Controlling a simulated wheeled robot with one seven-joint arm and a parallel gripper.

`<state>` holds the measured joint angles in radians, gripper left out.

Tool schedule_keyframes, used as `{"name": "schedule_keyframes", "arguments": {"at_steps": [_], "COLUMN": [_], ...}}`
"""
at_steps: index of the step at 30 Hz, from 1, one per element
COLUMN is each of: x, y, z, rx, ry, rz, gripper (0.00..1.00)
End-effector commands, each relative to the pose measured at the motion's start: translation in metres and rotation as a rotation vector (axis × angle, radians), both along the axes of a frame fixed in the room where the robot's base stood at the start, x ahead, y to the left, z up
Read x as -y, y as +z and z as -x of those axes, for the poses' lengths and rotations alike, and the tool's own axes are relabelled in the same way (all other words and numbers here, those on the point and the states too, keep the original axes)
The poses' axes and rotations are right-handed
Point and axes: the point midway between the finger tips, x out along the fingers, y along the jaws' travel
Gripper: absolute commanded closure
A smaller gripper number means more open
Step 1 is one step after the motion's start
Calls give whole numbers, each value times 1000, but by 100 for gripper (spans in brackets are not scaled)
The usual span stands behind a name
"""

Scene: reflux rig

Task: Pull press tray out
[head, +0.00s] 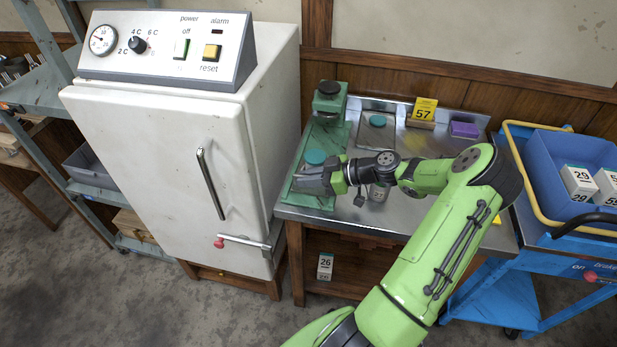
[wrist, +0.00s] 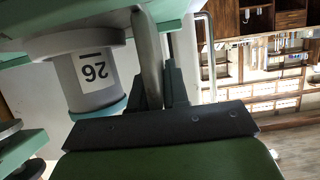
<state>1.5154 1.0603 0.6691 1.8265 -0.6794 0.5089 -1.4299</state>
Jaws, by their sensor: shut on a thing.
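The green press (head: 327,105) with a dark knob stands on the metal-topped bench, beside the white cabinet. Its green press tray (head: 308,202) reaches to the bench's front left edge. A teal-lidded jar (head: 315,157) stands on it; in the wrist view a grey jar labelled 26 (wrist: 92,72) appears upside down, against a green surface at the top. My gripper (head: 300,182) is at the tray's front. In the wrist view my dark fingers (wrist: 160,85) are shut on a grey upright bar (wrist: 148,55), seemingly the tray's handle. The exact contact is partly hidden.
The white cabinet (head: 160,150), with a long door handle (head: 210,183) and red-ended latch (head: 240,243), stands close on the left. A blue cart (head: 562,232) stands right.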

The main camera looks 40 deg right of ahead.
Motion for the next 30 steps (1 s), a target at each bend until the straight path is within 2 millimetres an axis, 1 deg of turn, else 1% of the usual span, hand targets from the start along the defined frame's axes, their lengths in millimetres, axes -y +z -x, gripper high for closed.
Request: {"name": "schedule_keyframes", "arguments": {"at_steps": [2,3,6,14,17,20,27,30], "x": [1,1,0,1,6,19,58,72], "y": [0,0,0,0,4,13,41,50], "z": [0,0,0,0,6,22,73,92], "rx": [-1,-1,-1,0,1,0,1,1], "ry": [-1,-1,-1,-1,-2,-6,-6,-6], "rz": [1,1,1,0,2,3,3,2], "gripper": [100,79,64,64,64,64,64,64]}}
